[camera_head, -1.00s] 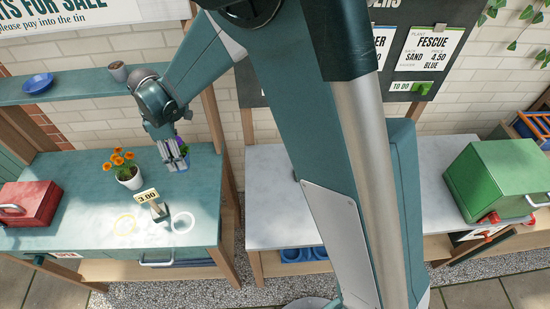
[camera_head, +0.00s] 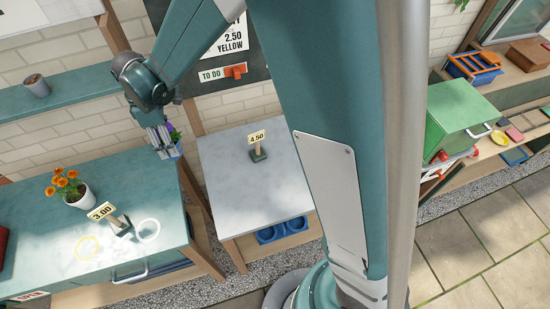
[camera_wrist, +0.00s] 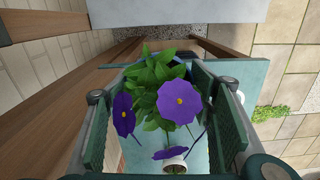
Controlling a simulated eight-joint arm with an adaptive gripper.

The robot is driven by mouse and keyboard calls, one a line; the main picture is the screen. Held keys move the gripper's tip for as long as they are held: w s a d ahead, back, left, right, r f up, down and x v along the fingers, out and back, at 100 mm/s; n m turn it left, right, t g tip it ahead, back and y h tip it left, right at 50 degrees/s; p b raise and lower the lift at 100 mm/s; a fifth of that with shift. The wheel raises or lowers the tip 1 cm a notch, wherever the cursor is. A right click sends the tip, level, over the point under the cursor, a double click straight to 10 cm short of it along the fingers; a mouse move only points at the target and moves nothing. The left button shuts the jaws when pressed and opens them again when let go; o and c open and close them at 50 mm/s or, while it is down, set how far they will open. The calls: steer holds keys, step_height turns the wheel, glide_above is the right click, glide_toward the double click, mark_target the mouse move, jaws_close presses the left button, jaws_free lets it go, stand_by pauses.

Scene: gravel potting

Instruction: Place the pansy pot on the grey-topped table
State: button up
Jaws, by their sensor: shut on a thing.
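The pansy pot (camera_head: 175,148), with purple flowers and green leaves, is mostly hidden by my gripper in the head view. My gripper (camera_head: 164,146) is shut on it and holds it up near the right back edge of the teal table. In the wrist view the pansy flowers (camera_wrist: 178,101) and leaves fill the space between my gripper's two fingers (camera_wrist: 165,115); the pot is largely covered by the plant. The grey-topped table (camera_head: 235,195) stands right of my gripper, apart from the pot. Its pale top (camera_wrist: 180,10) also shows at the wrist view's upper edge.
A price sign (camera_head: 258,150) reading 4.50 stands at the grey top's back; the rest looks clear. On the teal table (camera_head: 150,190) are a white pot (camera_head: 78,199) of orange flowers, a 3.00 sign (camera_head: 103,212) and two rings. Wooden posts (camera_head: 193,118) stand between the tables.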

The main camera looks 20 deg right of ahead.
steer(key=w+d+f+m+b, duration=0.1)
steer(key=w+d+m, duration=0.15)
steer(key=d, duration=1.05)
steer(key=w+d+m, duration=0.2)
steer(key=d+m, duration=0.1)
steer(key=d, duration=1.1)
steer(key=w+d+f+m+b, duration=0.1)
steer(key=w+d+m, duration=0.1)
steer(key=d, duration=1.1)
steer(key=s+d+f+m, duration=0.1)
steer(key=s+d, duration=0.3)
steer(key=d, duration=0.9)
steer(key=s+d+f+m, duration=0.1)
steer(key=s+d+m, duration=0.3)
steer(key=d, duration=0.8)
steer(key=s+d+f+m+b, duration=0.1)
steer(key=s+d, duration=0.4)
steer(key=d, duration=0.8)
steer(key=shift+d+f+m, duration=0.3)
steer(key=shift+f+m, duration=0.25)
steer(key=shift+m, duration=0.4)
steer(key=shift+f, duration=0.15)
step_height(320, 180, down, 6)
steer(key=shift+b, duration=0.35)
steer(key=shift+f, duration=1.85)
